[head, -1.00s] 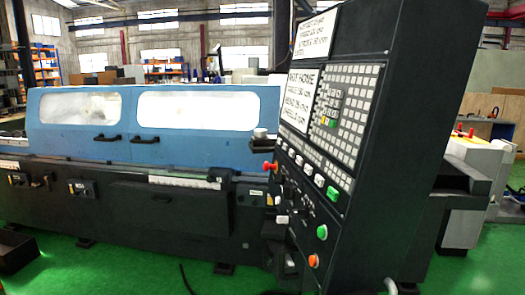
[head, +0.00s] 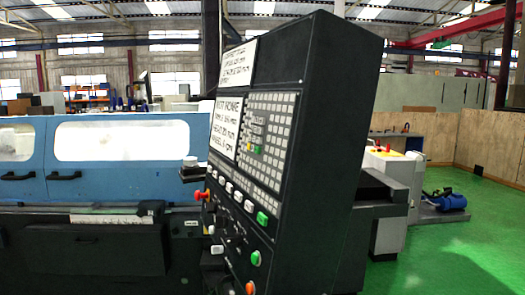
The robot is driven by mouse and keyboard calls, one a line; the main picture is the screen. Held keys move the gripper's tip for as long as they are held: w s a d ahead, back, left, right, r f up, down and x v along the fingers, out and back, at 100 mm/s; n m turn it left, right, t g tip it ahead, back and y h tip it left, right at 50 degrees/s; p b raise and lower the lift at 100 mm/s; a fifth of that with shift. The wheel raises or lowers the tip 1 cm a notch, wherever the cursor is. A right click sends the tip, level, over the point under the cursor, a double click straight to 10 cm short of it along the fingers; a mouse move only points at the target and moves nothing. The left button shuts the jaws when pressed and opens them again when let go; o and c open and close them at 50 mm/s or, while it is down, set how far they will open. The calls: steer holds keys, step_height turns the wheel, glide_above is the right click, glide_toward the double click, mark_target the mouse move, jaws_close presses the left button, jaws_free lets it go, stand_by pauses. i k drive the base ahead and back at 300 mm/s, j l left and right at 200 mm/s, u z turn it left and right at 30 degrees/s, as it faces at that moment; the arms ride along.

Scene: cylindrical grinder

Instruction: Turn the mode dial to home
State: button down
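The black control console (head: 325,150) stands tilted in the middle of the head view, seen at a steep angle. Its screen (head: 226,126) shows large text that seems to read "NOT HOME", with smaller lines below. A grid of white keys (head: 267,130) lies right of the screen. Small dark knobs and switches sit on the lower panel, below a row of white and green buttons (head: 238,198). The mode dial cannot be told apart from them at this size and angle. My gripper cannot be made out in the head view.
The blue grinder hood (head: 110,150) with windows and handles stands at left. A red knob (head: 198,195) juts from the console's left edge. A green button (head: 255,258) and an orange one (head: 250,287) sit low. Green floor (head: 465,240) is open at right, near a blue motor (head: 447,200).

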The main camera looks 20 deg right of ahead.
mark_target(212, 208)
steer(key=i+j, duration=0.9)
steer(key=i+l+z, duration=0.05)
